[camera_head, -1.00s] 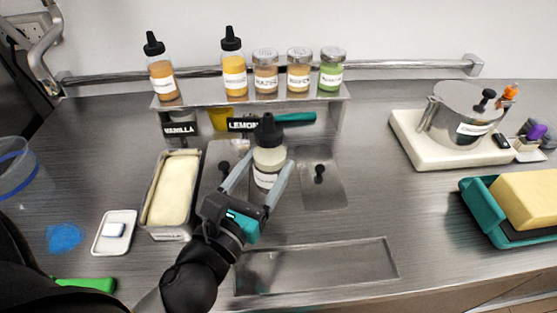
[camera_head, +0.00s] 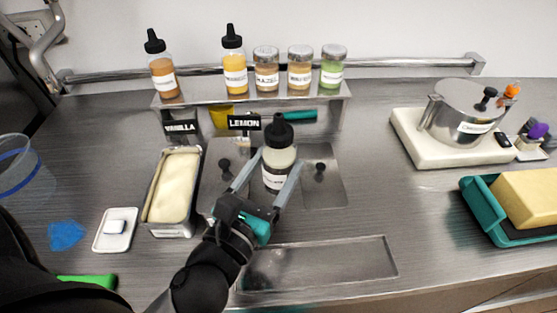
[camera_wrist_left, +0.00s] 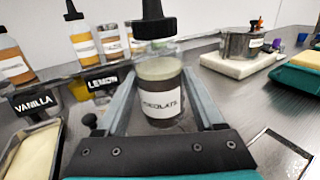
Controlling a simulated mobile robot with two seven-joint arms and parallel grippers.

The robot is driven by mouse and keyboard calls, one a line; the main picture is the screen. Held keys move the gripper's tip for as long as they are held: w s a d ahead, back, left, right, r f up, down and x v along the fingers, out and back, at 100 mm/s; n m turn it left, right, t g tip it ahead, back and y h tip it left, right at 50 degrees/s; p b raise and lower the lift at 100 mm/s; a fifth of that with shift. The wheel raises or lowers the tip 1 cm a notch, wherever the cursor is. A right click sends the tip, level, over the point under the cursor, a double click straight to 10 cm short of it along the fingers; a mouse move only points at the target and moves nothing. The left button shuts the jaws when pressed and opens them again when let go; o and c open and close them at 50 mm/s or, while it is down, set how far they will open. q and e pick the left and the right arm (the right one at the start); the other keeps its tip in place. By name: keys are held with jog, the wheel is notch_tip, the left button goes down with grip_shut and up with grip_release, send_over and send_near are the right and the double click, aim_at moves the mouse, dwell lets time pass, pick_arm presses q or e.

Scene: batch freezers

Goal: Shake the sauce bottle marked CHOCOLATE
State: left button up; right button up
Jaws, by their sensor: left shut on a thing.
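A clear bottle with a black nozzle cap (camera_head: 280,166) is between the fingers of my left gripper (camera_head: 278,160), which is shut on it. In the left wrist view the same bottle (camera_wrist_left: 160,72) carries a white label that seems to read CHOCOLATE. Its contents look pale above and dark brown below. The bottle stands roughly upright in the grip, over the metal counter in front of the shelf. I cannot tell for sure how far its base is above the counter. My right gripper is out of view.
A metal shelf (camera_head: 200,100) holds an amber bottle (camera_head: 234,72), a brown bottle (camera_head: 162,76) and several jars. A tub of pale ice cream (camera_head: 172,188) is left of the bottle. A pot (camera_head: 465,112) stands on a white base at right.

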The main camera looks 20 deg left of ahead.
pick_arm(q)
jog(key=a, duration=0.7)
jog(key=shift+a, duration=0.2)
jog(key=d, duration=0.7)
jog(key=shift+d, duration=0.25)
jog(key=shift+a, duration=0.3)
jog(key=shift+d, duration=0.1)
